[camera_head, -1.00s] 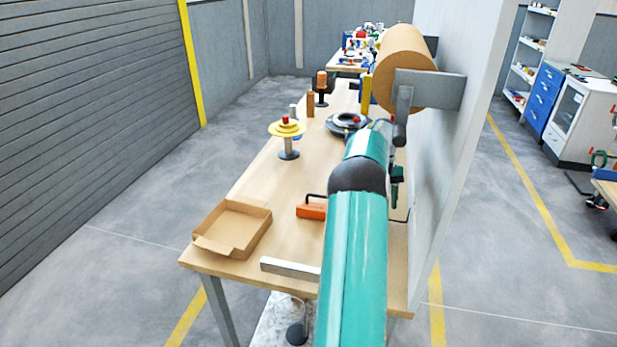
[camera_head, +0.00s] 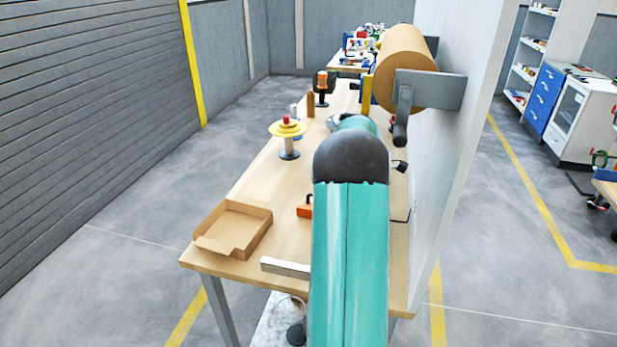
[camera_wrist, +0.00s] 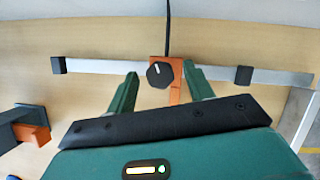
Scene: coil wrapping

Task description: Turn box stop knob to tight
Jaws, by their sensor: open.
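The black knob (camera_wrist: 159,74) sits on an orange block (camera_wrist: 175,92) on a long metal bar (camera_wrist: 105,67) in the wrist view. A short pale line shows on the knob's face, but no tight or loose marking can be read. My gripper (camera_wrist: 160,70) is open, with one green finger left of the knob and one right of it. The fingertips look apart from the knob; their height relative to it is unclear. In the head view my arm hides the knob and gripper, and only the left end of the metal bar (camera_head: 285,267) shows at the table's front.
Black end pieces (camera_wrist: 58,65) (camera_wrist: 243,75) stand on the bar. An orange and dark object (camera_wrist: 30,125) lies at left in the wrist view. An open cardboard box (camera_head: 222,246), a yellow disc stand (camera_head: 288,132) and a brown roll (camera_head: 402,68) are around the table (camera_head: 262,190).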

